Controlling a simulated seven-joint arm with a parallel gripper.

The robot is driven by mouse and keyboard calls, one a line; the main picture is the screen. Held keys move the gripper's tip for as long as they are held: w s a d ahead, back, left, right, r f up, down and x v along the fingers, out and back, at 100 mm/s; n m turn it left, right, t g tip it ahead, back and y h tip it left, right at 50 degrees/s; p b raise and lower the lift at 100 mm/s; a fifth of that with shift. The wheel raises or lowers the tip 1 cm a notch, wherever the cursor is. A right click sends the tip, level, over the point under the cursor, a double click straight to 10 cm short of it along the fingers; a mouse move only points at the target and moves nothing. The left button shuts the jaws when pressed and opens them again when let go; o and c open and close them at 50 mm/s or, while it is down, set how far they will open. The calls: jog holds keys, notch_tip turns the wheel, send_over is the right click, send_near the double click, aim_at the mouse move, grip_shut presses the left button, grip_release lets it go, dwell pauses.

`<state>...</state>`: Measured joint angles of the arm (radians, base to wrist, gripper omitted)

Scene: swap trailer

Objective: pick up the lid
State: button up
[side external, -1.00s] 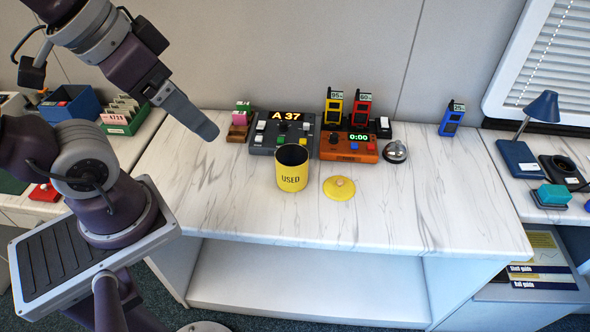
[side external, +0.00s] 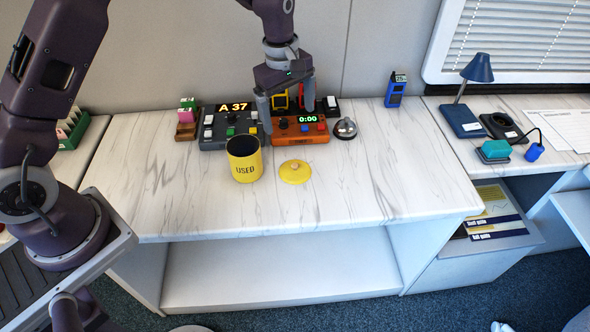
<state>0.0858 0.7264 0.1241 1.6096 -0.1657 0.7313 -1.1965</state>
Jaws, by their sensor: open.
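The lid (side external: 295,173) is a round yellow disc with a small pale knob on top. It lies on the white marbled counter, just right of a yellow can (side external: 245,160) marked "USED". The can stands upright with its top uncovered. My gripper (side external: 288,122) points down with its two fingers apart and nothing seen between them. In the picture it is above and behind the lid, in front of the orange timer box, and apart from the lid. How high it is over the counter is hard to tell.
Behind the lid stand the orange timer box (side external: 301,136), a grey console (side external: 229,130) showing "A 37", and a silver bell (side external: 345,128). My arm partly hides yellow and red handsets. A blue handset (side external: 396,90) stands farther right. The counter's front (side external: 350,195) is clear.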

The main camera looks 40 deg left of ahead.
aim_at(295, 165)
jog(key=f+n, duration=0.1)
jog(key=f, duration=0.2)
jog(key=w+f+n, duration=0.1)
jog(key=f, duration=0.3)
jog(key=w+f+g, duration=0.1)
jog(key=f, duration=0.3)
jog(key=shift+n, duration=0.4)
jog(key=f, duration=0.7)
jog(key=shift+s+d, duration=0.3)
jog(key=c, duration=1.5)
